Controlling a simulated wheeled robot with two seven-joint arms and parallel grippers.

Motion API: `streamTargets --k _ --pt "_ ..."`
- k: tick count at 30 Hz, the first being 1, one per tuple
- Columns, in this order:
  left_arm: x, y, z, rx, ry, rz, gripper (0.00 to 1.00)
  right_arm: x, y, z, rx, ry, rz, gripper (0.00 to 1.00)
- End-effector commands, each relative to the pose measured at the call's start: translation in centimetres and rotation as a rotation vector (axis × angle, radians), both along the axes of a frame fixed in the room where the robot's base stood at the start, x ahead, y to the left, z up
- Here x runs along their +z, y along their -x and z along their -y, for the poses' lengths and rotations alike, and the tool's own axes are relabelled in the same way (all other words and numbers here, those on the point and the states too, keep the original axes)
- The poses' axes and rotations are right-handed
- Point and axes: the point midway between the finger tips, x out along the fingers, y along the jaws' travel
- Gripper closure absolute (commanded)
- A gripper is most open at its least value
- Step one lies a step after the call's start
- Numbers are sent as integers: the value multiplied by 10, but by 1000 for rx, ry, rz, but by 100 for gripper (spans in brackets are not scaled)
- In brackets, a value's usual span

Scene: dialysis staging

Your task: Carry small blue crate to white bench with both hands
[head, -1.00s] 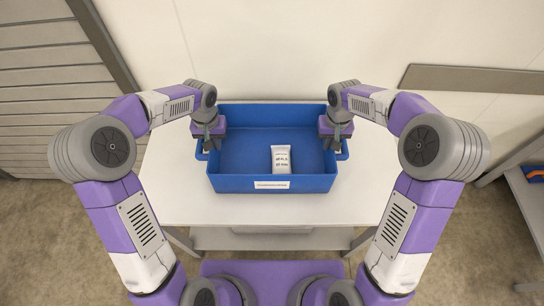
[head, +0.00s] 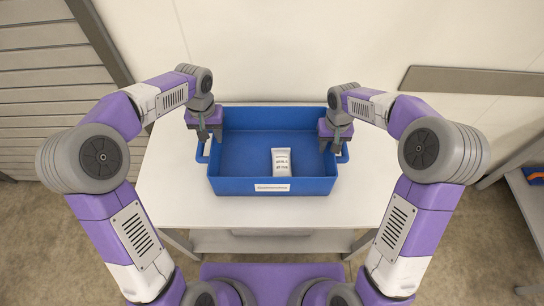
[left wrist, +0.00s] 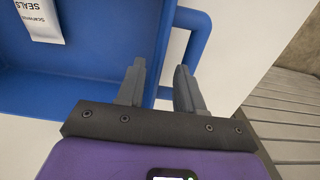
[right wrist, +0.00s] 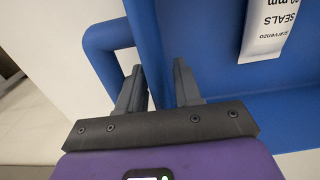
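The small blue crate (head: 238,186) sits upright on the white bench (head: 170,190), with a handle on each short side. A white labelled packet (head: 281,162) lies inside it. My left gripper (head: 204,139) is open above the crate's left handle (head: 201,152); in the left wrist view the fingers (left wrist: 160,85) are apart, with the handle (left wrist: 202,35) beyond them. My right gripper (head: 336,143) is at the right handle (head: 343,153). In the right wrist view its fingers (right wrist: 158,88) are apart near the crate wall and handle (right wrist: 105,45); contact is unclear.
A wall stands close behind the bench. Grey slats (head: 45,90) are at the left. The bench top is bare on both sides of the crate.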

Motion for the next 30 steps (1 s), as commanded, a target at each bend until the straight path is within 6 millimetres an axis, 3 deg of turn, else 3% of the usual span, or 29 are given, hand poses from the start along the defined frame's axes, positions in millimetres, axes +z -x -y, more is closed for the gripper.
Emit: streamTargets --k 6,11,24,30 --pt "21 0 1 0 1 1 63 0 0 1 -2 2 -1 64" --pt "24 0 1 -1 1 -1 63 12 -1 1 -2 2 2 64" --pt "23 0 1 -1 1 -1 63 99 0 0 0 0 4 64" --pt "23 0 1 -1 1 -1 63 118 0 -1 1 0 1 64"
